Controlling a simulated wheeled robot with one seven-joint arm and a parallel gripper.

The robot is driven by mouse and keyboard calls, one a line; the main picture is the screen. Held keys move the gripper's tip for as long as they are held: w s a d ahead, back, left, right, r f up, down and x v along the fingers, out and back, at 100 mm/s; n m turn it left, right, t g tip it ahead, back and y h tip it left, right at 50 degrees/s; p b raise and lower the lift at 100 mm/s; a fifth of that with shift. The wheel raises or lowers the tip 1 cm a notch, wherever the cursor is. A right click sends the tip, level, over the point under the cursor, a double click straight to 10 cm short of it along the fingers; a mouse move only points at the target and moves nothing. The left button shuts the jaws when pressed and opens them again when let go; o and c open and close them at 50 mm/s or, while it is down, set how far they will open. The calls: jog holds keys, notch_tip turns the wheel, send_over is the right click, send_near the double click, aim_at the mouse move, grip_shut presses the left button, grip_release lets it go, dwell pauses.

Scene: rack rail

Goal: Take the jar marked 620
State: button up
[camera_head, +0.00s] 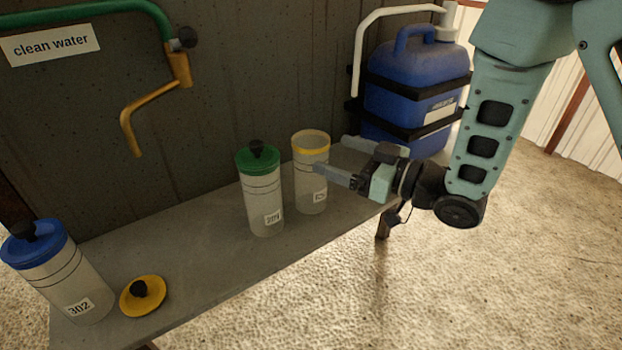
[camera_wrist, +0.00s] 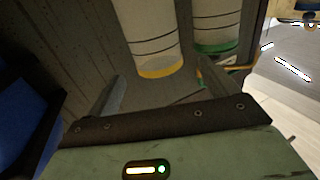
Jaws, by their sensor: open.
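A clear jar with a yellow rim and no lid (camera_head: 307,186) stands upright on the grey shelf (camera_head: 200,265). Its small label is too blurred to read surely. In the wrist view the jar (camera_wrist: 148,38) appears upside down, its yellow rim ahead of the fingers. My gripper (camera_head: 331,155) is open and empty, held level from the right near the jar's upper part. One fingertip overlaps the jar's right edge in the head view; the other is farther back. I cannot tell whether they touch. In the wrist view my gripper (camera_wrist: 158,88) has its fingers spread.
A green-lidded jar (camera_head: 262,200) stands close left of the yellow-rimmed one. A blue-lidded jar marked 302 (camera_head: 70,283) and a loose yellow lid (camera_head: 144,296) are at the left. A strapped blue canister (camera_head: 415,85) stands behind my gripper. A tap pipe (camera_head: 150,95) hangs above.

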aim_at(298, 139)
jog(key=x, duration=0.8)
jog(key=shift+w+a+r, duration=0.2)
jog(key=shift+w, duration=0.15)
jog(key=c, duration=1.4)
